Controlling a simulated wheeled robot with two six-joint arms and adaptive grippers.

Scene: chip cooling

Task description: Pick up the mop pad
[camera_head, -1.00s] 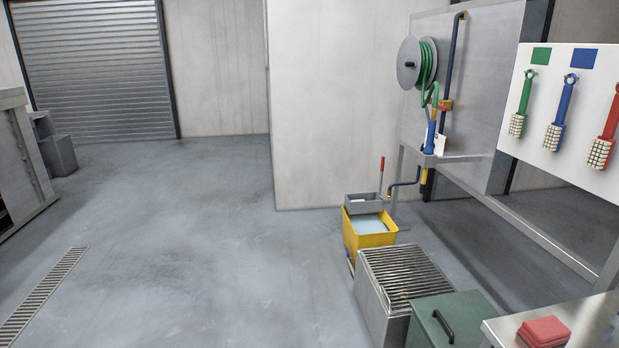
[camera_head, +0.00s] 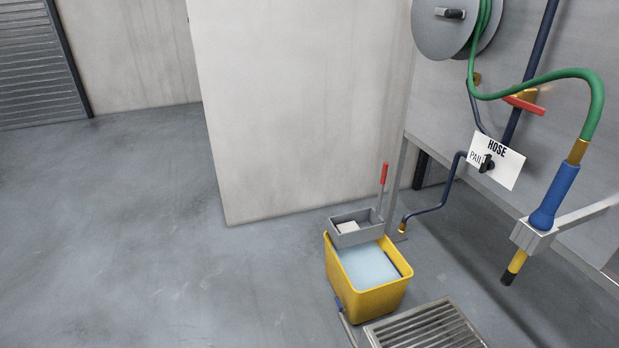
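A small white item (camera_head: 348,228) lies in the grey tray (camera_head: 360,238) at the back rim of a yellow bucket (camera_head: 372,300). It may be the mop pad, but it is too small to tell. The bucket stands on the floor and holds pale blue liquid (camera_head: 368,266). A red-handled lever (camera_head: 384,174) stands up beside the tray. Neither of my grippers is in view.
A metal grate (camera_head: 428,328) is in front of the bucket. On the right are a hose reel (camera_head: 444,24), a green hose (camera_head: 540,78), a blue nozzle (camera_head: 555,196) in a bracket and a HOSE/PAIL sign (camera_head: 508,168). The floor (camera_head: 130,230) on the left is clear.

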